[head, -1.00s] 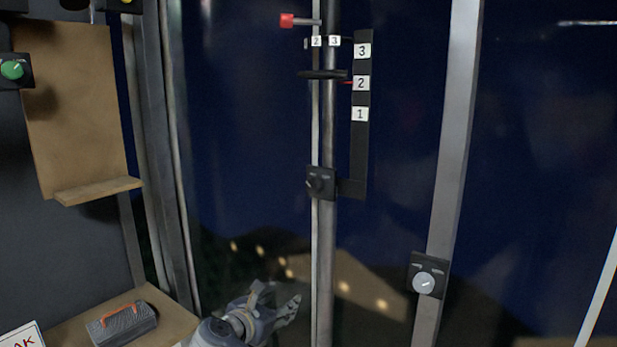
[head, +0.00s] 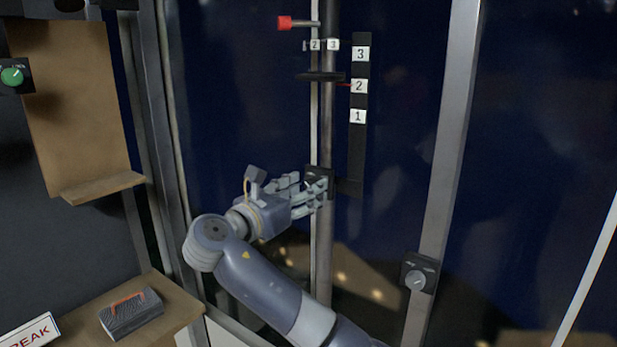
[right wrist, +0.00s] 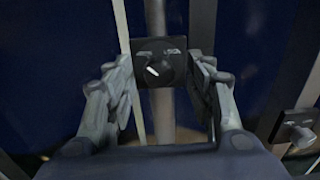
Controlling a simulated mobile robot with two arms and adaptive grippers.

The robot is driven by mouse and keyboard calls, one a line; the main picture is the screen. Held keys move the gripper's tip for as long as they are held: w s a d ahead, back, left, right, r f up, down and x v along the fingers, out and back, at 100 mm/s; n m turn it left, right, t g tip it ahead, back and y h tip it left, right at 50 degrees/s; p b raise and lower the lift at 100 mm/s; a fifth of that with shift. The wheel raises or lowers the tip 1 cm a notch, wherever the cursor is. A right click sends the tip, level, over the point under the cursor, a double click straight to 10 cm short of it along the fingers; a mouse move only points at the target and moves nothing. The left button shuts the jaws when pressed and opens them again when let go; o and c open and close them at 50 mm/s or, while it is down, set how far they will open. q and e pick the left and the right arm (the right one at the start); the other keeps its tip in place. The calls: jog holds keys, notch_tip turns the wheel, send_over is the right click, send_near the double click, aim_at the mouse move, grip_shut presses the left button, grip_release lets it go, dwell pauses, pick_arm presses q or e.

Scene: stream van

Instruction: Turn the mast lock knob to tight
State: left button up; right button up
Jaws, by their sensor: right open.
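The mast lock knob is a dark round knob with a white pointer line on a small black plate on the mast; it shows in the right wrist view (right wrist: 157,69), its pointer slanting toward the upper left. In the head view its plate (head: 318,180) is partly hidden by my right gripper (head: 316,188). My right gripper is open, and in the right wrist view its fingers (right wrist: 163,92) stand on either side of the knob. I cannot tell whether they touch it. The mast (head: 326,250) is a vertical grey pole. My left gripper is not in view.
A black scale with labels 3, 2 and 1 (head: 358,86) stands right of the mast. A red-ended lever (head: 285,23) is above. Another grey knob (head: 415,280) sits on the post at right. A grey box with an orange handle (head: 131,312) lies on the wooden shelf at lower left.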

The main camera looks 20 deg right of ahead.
jog(key=shift+x, duration=1)
jog(key=shift+w, duration=0.1)
jog(key=c, duration=1.1)
jog(key=shift+o, duration=0.2)
